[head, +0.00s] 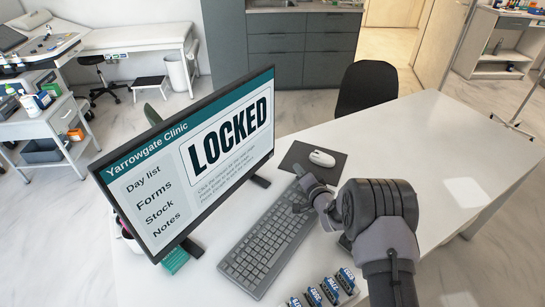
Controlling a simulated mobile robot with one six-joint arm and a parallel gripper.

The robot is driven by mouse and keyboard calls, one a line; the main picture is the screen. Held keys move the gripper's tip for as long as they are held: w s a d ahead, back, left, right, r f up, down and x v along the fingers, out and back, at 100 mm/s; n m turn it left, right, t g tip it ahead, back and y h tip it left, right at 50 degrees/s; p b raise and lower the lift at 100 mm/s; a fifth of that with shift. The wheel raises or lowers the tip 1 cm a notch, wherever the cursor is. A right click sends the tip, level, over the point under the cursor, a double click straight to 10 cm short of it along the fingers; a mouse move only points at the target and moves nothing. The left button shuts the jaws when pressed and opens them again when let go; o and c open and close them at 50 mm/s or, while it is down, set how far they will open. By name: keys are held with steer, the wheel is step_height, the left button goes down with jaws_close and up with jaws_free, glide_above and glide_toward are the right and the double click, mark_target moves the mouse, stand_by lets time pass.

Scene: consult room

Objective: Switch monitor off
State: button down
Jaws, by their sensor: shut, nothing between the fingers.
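The monitor (185,168) stands on the white desk at the left, tilted in the picture. Its screen is lit, with a teal header "Yarrowgate Clinic", a list of Day list, Forms, Stock and Notes, and a large "LOCKED" panel with small text below it. No power button can be made out on its dark frame. My gripper (300,206) is shut and empty. It is over the far end of the grey keyboard (262,243), to the right of the monitor and apart from it. I cannot tell whether it touches the keys.
A white mouse (322,158) lies on a dark mat (303,165) beyond my gripper. Several small blue-and-white labelled items (330,290) stand at the near edge. A green box (175,260) is below the monitor. The desk's right side (440,140) is clear; a black chair (367,87) stands behind.

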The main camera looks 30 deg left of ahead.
mark_target(271, 156)
steer(key=a+b, duration=0.1)
steer(key=a, duration=0.1)
steer(key=a+b, duration=0.1)
steer(key=a, duration=0.1)
steer(key=w+a, duration=0.1)
steer(key=a, duration=0.2)
steer(key=shift+f+b, duration=0.2)
steer(key=shift+b, duration=0.2)
steer(key=shift+w+a+r, duration=0.15)
steer(key=shift+a, duration=0.15)
steer(key=shift+a+b, duration=0.1)
steer(key=shift+b, duration=0.3)
stand_by(1.0)
steer(key=shift+a, duration=0.15)
steer(key=shift+a+b, duration=0.15)
steer(key=shift+b, duration=0.2)
steer(key=shift+w+a+b, duration=0.1)
steer(key=shift+a+b, duration=0.25)
steer(key=shift+b, duration=0.05)
stand_by(0.3)
steer(key=shift+d, duration=0.75)
